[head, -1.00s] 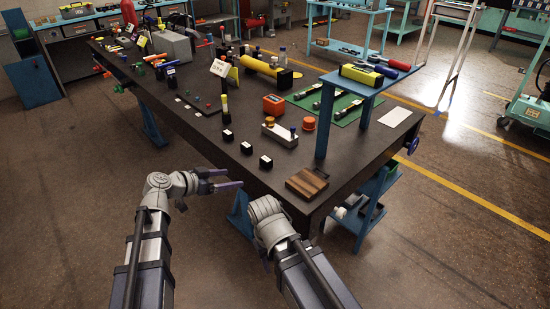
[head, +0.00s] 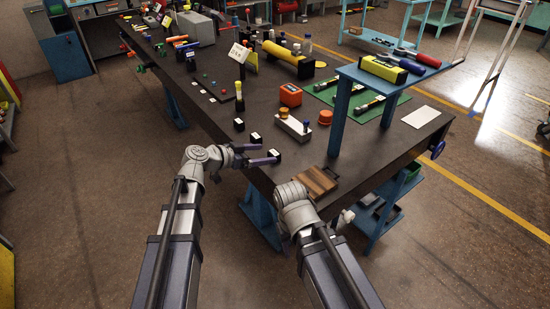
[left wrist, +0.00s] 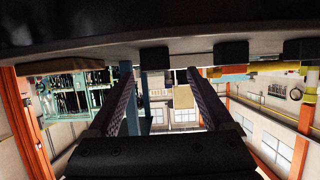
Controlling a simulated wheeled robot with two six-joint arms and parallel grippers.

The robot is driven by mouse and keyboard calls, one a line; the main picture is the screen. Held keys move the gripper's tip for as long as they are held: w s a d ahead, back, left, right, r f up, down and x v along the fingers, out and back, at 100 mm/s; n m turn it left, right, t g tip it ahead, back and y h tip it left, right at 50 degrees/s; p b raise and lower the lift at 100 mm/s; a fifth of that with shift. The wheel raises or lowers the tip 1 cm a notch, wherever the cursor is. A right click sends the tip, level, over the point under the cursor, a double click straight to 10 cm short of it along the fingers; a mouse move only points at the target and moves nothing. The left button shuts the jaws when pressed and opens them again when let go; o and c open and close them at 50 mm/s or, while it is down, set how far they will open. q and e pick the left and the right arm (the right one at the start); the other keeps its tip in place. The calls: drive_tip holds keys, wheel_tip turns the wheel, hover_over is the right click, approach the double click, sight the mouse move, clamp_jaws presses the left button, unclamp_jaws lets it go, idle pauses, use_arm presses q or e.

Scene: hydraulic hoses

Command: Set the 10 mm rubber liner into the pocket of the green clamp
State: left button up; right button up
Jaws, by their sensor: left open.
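My left gripper (head: 264,154) is open at the table's near edge. Its two purple fingers point right, with their tips close to a small black block with a white top (head: 274,155). In the left wrist view, upside down, the fingers (left wrist: 157,75) are spread with nothing held. A black block (left wrist: 155,57) shows beyond and between them. Two similar blocks stand farther along the edge (head: 255,138) (head: 239,124). I cannot tell whether one is the 10 mm liner; the labels are too small. Small green parts are at the far left of the table; I cannot make out the green clamp.
The dark table (head: 220,115) carries a wooden block (head: 316,182), a grey block with knobs (head: 293,127), an orange box (head: 290,95) and a green mat (head: 345,100). A blue raised shelf (head: 385,75) stands at the right. Floor at the left is clear.

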sight(270, 155)
use_arm(q)
drive_tip(key=shift+s+f+b+x, duration=0.15)
drive_tip(key=shift+b+x, duration=0.45)
drive_tip(key=shift+x, duration=0.7)
drive_tip(key=shift+s+f+b+x, duration=0.15)
drive_tip(key=shift+b+x, duration=0.4)
drive_tip(key=shift+x, duration=0.75)
drive_tip(key=shift+d+r, duration=0.1)
drive_tip(key=shift+c, duration=0.5)
clamp_jaws()
